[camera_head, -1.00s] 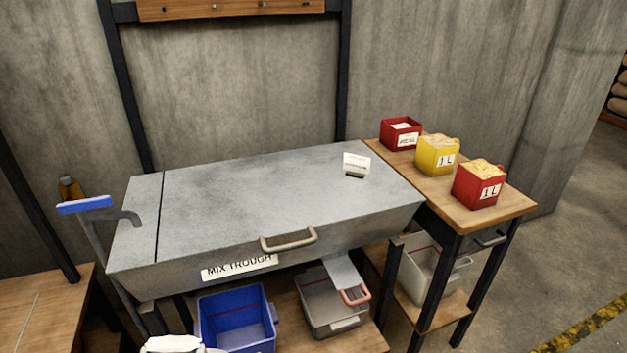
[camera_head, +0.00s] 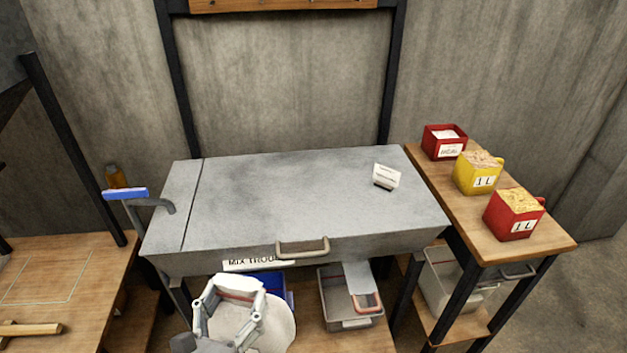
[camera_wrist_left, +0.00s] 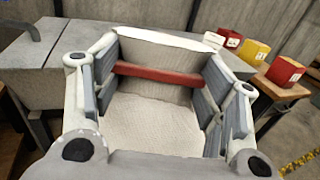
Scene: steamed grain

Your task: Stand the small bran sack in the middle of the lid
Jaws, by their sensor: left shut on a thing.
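The lid of the mix trough (camera_head: 300,200) is a broad, flat grey metal sheet. My left gripper (camera_head: 232,302) is low in the head view, in front of the trough and below the lid's level. It is shut on the small bran sack (camera_head: 277,328), which is pale cream with a red band. In the left wrist view the sack (camera_wrist_left: 150,125) fills the space between the fingers (camera_wrist_left: 160,72), and its red band runs across between them. The lid's middle is bare. My right gripper is not in view.
A small white card (camera_head: 387,176) stands near the lid's right end. A handle (camera_head: 302,247) sticks out from the trough's front edge. A blue-topped lever (camera_head: 126,194) is at the left. Red and yellow measures stand on the right side table (camera_head: 480,228).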

